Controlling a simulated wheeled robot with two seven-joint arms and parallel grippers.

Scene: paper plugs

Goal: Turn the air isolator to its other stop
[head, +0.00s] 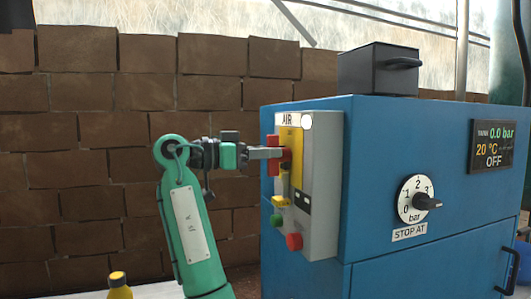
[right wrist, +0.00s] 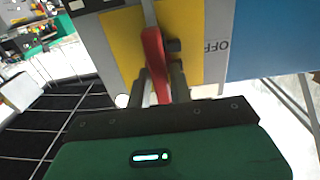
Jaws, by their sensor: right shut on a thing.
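The air isolator is a red handle (right wrist: 152,50) on a yellow plate (right wrist: 190,35), on the grey box marked AIR (head: 322,190). My right gripper (head: 270,153) reaches the handle from the left in the head view. In the right wrist view its two dark fingers (right wrist: 160,88) are shut on the handle, one on each side. The word OFF (right wrist: 216,46) is printed to the right of the handle there. In the head view the red handle (head: 272,141) is partly hidden by the fingers. My left gripper is not in view.
The grey box sits on a blue cabinet (head: 390,150). Below the handle are a green button (head: 276,220) and a red button (head: 294,241). A dial marked bar (head: 416,199) and a display (head: 492,147) reading 0.0 bar and OFF are at right. A yellow bottle (head: 119,289) stands low left.

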